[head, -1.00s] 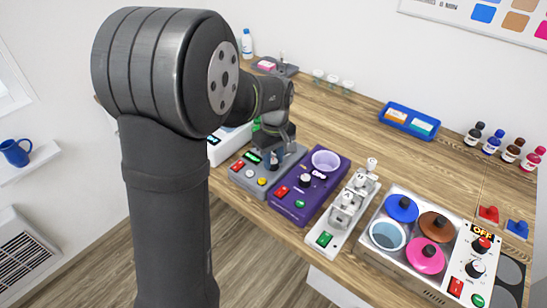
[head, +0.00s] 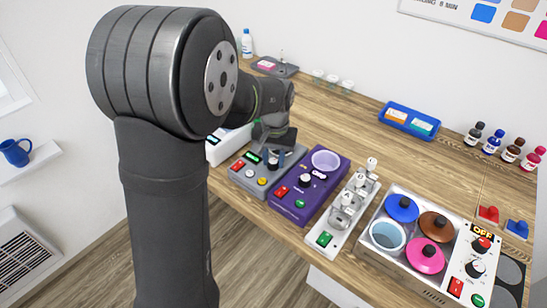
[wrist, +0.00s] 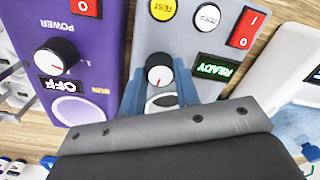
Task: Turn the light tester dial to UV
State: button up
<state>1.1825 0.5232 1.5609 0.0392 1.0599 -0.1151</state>
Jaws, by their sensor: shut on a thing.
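The grey tester (head: 243,178) stands on the bench between a white device and a purple device; its lit screen (wrist: 214,68) reads READY. Its black dial (wrist: 159,68) has a white top with a red mark that points toward the bottom of the wrist view. My gripper (wrist: 160,82) is shut on the dial, one blue finger on each side. In the head view my gripper (head: 274,157) is over the tester and its fingers mostly cover the dial. I cannot read any dial position labels; a UV mark does not show.
The purple device (head: 312,183) with its own dial (wrist: 56,57), set by an OFF label, stands close beside the tester. The white device (head: 222,146) stands on its other side. A white rack (head: 325,240) and a multi-pot heater (head: 395,268) stand further right.

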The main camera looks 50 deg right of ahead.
aim_at(274, 162)
jog(key=m, duration=0.7)
jog(key=shift+a, duration=0.1)
dwell(0.5)
jog(key=o, duration=1)
jog(key=r, duration=1.7)
jog(key=shift+s+r, duration=0.2)
jog(key=shift+s, duration=0.05)
jog(key=shift+f, duration=0.1)
